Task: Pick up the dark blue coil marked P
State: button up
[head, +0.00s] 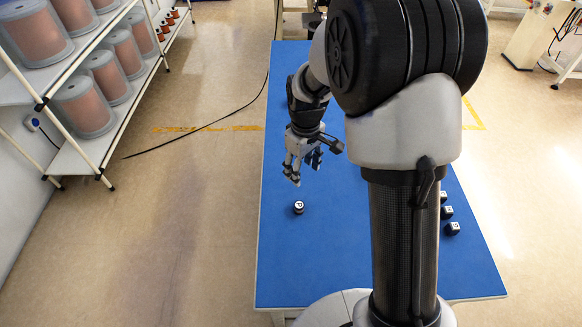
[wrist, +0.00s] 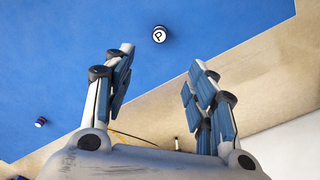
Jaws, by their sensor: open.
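The dark blue coil marked P (head: 298,207) stands upright on the blue table, with its white lettered top facing up. It also shows in the wrist view (wrist: 159,34), beyond the fingertips and roughly between them. My gripper (head: 303,172) is open and empty, above the table and a little farther back than the coil. In the wrist view its two fingers (wrist: 163,56) are spread wide apart, and nothing is between them.
Several dark coils (head: 447,212) stand in a row near the table's right edge, partly behind my arm. The blue table (head: 310,260) is clear around the P coil. Another small coil (wrist: 40,122) shows at left in the wrist view. Shelves with large spools (head: 85,105) stand at left.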

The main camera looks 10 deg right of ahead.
jog(key=b, duration=0.4)
send_over(299, 205)
jog(key=shift+n, duration=0.3)
notch_tip(299, 205, down, 16)
jog(key=shift+d+r, duration=0.1)
jog(key=shift+f+b, duration=0.85)
jog(key=shift+f, duration=1.9)
jog(key=shift+r, duration=0.1)
jog(key=c, duration=1.1)
jog(key=shift+r, duration=0.1)
jog(key=shift+c, duration=0.2)
